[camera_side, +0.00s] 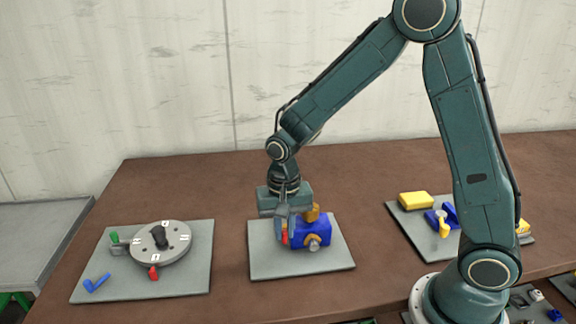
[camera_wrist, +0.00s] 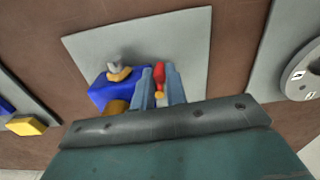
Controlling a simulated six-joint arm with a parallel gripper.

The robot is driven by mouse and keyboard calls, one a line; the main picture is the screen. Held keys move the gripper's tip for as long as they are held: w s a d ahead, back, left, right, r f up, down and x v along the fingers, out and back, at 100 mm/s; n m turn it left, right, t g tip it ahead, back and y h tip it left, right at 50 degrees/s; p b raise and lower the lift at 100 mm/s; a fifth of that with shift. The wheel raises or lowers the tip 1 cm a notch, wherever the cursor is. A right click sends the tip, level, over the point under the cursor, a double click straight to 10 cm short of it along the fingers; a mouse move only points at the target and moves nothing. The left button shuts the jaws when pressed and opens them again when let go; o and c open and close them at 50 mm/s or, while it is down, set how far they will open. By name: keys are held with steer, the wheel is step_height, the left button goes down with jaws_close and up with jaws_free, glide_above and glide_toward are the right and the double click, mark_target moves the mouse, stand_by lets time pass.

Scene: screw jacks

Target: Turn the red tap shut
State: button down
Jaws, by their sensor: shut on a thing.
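The red tap (camera_wrist: 159,75) is a small red handle beside a blue valve body (camera_side: 311,233) on the middle grey plate (camera_side: 300,267). In the side view the tap (camera_side: 285,236) is partly hidden behind my fingers. My gripper (camera_wrist: 158,88) points down over the plate and is shut on the red tap, with one finger on each side. In the wrist view the handle's red end shows beyond the fingertips, with a yellow-orange bit between them. The blue body stands just beside the fingers and carries orange-brown fittings and a grey stub.
The left grey plate (camera_side: 190,284) holds a round grey dial (camera_side: 161,243) with a black knob, a red pointer, and green and blue parts. A right plate (camera_side: 408,221) holds yellow and blue blocks. Bare brown table (camera_side: 232,200) lies between the plates.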

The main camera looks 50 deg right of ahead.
steer(key=shift+s+d+n, duration=0.15)
steer(key=shift+s+n, duration=0.05)
steer(key=shift+n, duration=0.45)
steer(key=shift+s+d+n, duration=0.15)
steer(key=shift+s+n, duration=0.05)
steer(key=shift+n, duration=0.45)
steer(key=c, duration=1.4)
jaws_free()
steer(key=shift+w+m, duration=0.1)
steer(key=shift+m, duration=0.2)
